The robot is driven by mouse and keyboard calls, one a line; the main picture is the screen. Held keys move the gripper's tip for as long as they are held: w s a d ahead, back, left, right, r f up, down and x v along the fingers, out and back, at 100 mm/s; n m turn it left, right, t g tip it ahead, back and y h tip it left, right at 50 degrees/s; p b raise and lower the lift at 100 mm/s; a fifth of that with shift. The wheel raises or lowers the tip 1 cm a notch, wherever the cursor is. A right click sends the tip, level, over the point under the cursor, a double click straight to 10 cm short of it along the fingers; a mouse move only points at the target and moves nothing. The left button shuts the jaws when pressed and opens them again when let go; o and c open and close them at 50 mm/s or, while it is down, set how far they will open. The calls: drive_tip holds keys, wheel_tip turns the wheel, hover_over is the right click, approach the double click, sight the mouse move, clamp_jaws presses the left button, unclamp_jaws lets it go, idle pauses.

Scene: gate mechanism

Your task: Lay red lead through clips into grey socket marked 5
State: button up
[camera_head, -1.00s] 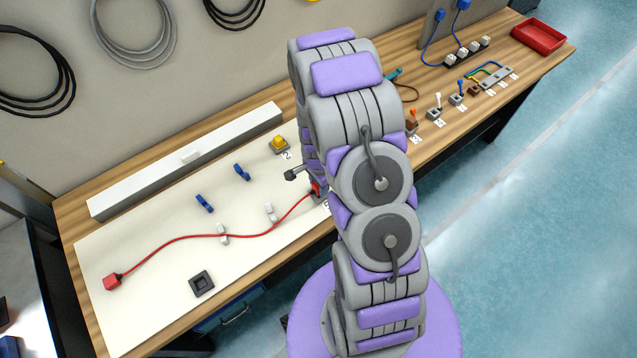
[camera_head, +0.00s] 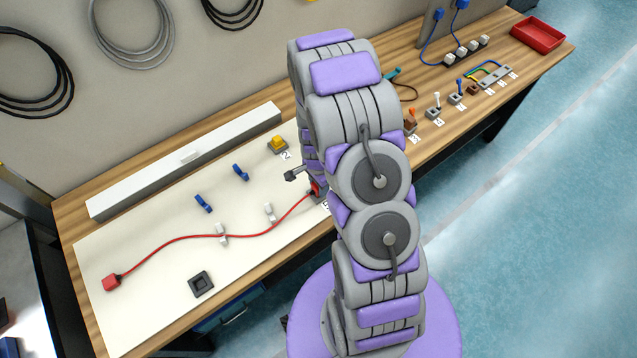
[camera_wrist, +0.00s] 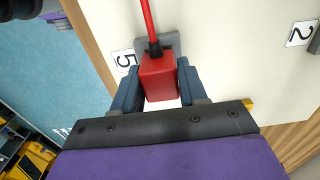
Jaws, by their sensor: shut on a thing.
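The red lead (camera_head: 180,244) runs across the white board from a red block (camera_head: 111,283) at the left, through two white clips (camera_head: 221,235) (camera_head: 270,212), to a red plug (camera_head: 316,188) beside my arm. In the wrist view my gripper (camera_wrist: 160,95) is shut on the red plug (camera_wrist: 158,78), with a blue-grey finger on each side. The grey socket (camera_wrist: 170,43) lies at the plug's lead end, beside the label 5 (camera_wrist: 124,61). The plug overlaps part of the socket, and I cannot tell how deep it sits. My arm hides most of this area in the head view.
Two blue clips (camera_head: 203,203) (camera_head: 240,172) and a dark square socket (camera_head: 201,284) stand on the board. A yellow button (camera_head: 278,143) is near label 2. A long white duct (camera_head: 190,158) lies along the back. Several switches stand right of my arm.

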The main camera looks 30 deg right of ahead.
drive_tip(key=shift+f, duration=0.7)
idle(0.7)
drive_tip(key=o, duration=1.2)
drive_tip(key=shift+r, duration=8.6)
